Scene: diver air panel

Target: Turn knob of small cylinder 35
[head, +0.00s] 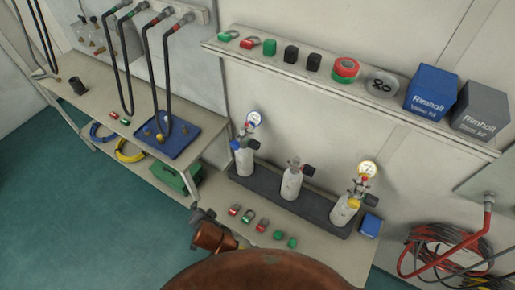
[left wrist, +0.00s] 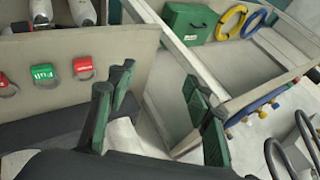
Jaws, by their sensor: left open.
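Three small white cylinders stand upright in a dark tray (head: 268,191) on the bench. The left one (head: 244,160) has a blue fitting and a gauge, the middle one (head: 291,184) has a black knob and no gauge, and the right one (head: 344,210) has a yellow fitting and a gauge. I cannot read which is 35. My left gripper (head: 198,228) is at the bench's left front edge, apart from the cylinders. In the left wrist view its dark green fingers (left wrist: 155,112) are spread with nothing gripped. Two cylinder bodies show there at the top left (left wrist: 83,12). My right gripper is not visible.
Red and green tags (head: 262,226) lie along the bench front. A blue box (head: 370,225) stands right of the tray. A shelf (head: 400,98) with boxes and tape overhangs behind. A side bench with a blue tray (head: 178,140) and hanging hoses is left. Red hoses (head: 450,250) hang right.

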